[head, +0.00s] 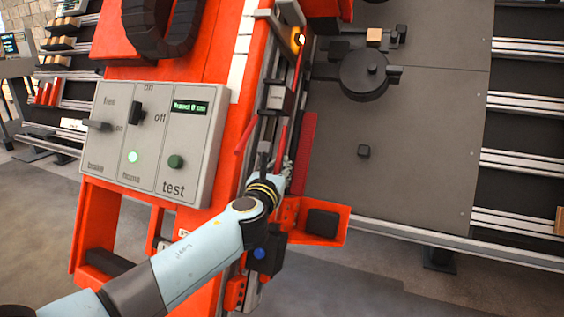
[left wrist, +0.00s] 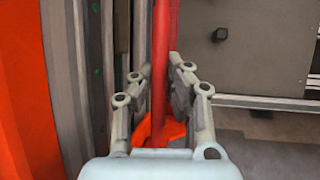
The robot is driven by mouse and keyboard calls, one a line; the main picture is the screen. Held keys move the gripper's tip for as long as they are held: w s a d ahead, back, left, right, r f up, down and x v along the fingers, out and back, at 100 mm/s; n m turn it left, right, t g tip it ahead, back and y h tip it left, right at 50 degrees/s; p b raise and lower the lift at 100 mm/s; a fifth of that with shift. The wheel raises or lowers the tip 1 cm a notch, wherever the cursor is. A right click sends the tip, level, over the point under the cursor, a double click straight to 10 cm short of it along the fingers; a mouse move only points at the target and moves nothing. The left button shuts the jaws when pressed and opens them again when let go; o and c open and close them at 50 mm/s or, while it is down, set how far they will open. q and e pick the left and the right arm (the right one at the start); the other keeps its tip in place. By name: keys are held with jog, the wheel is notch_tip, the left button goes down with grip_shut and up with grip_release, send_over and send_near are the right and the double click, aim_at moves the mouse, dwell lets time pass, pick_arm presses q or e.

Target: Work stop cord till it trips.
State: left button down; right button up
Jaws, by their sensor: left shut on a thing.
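The stop cord (left wrist: 161,30) is a red cord running up and down through the left wrist view. It also shows as a thin red line beside the orange frame in the head view (head: 297,78). My left gripper (left wrist: 161,85) has its two grey fingers on either side of the cord and is shut on it. In the head view the left gripper (head: 284,172) is at the lower part of the cord, partly hidden by my wrist. An amber lamp (head: 300,39) glows near the cord's top. My right gripper is not in view.
A grey control panel (head: 150,140) has levers, a small display, a lit green lamp and a green test button. An orange bracket (head: 330,215) juts out right of my wrist. A large grey plate (head: 420,150) with a round black fitting (head: 364,76) lies to the right.

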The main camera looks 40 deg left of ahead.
pick_arm(q)
jog(key=shift+s+f, duration=0.1)
jog(key=c, duration=1.3)
grip_release()
jog(key=shift+s, duration=0.15)
jog(key=v, duration=1.2)
